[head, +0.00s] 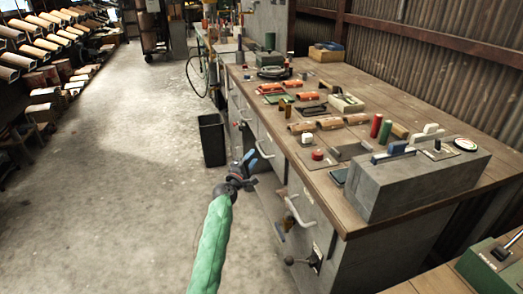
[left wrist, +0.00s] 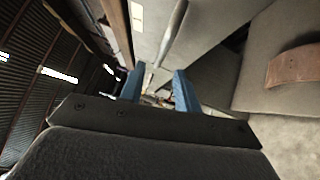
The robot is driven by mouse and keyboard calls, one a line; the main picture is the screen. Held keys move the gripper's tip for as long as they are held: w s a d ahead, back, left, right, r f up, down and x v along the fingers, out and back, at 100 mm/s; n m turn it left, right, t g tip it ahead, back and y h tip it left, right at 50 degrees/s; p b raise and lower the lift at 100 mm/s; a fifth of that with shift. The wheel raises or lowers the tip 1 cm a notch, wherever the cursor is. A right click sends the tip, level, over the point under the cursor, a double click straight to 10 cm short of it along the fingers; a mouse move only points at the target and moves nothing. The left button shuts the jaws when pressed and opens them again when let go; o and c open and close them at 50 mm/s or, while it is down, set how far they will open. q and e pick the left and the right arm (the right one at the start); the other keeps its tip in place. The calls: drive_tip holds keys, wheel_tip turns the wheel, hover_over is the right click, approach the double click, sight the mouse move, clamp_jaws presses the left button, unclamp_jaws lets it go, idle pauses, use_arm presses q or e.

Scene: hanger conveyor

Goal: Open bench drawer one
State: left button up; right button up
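The bench (head: 345,215) has a grey front with several drawers and pale bar handles; I cannot tell which drawer is number one. My left gripper (head: 250,159) is open, its blue fingers pointing at the bench front, close to a pale handle (head: 264,149) on an upper drawer. Another pale handle (head: 298,211) is nearer me. In the left wrist view, my left gripper (left wrist: 158,74) has its fingers apart, and a pale bar handle (left wrist: 172,35) on a grey panel runs toward the gap between them. I see no grip on it. My right gripper is not in view.
A grey box unit (head: 415,188) with switches stands on the near bench top. Orange and brown curved tiles (head: 300,127) lie farther back. A black bin (head: 212,140) stands on the floor left of the bench. The concrete floor (head: 125,180) is clear.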

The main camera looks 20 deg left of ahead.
sight(259, 147)
use_arm(q)
drive_tip(key=x, duration=0.7)
drive_tip(key=shift+w+f, duration=0.1)
drive_tip(key=shift+w, duration=0.05)
clamp_jaws()
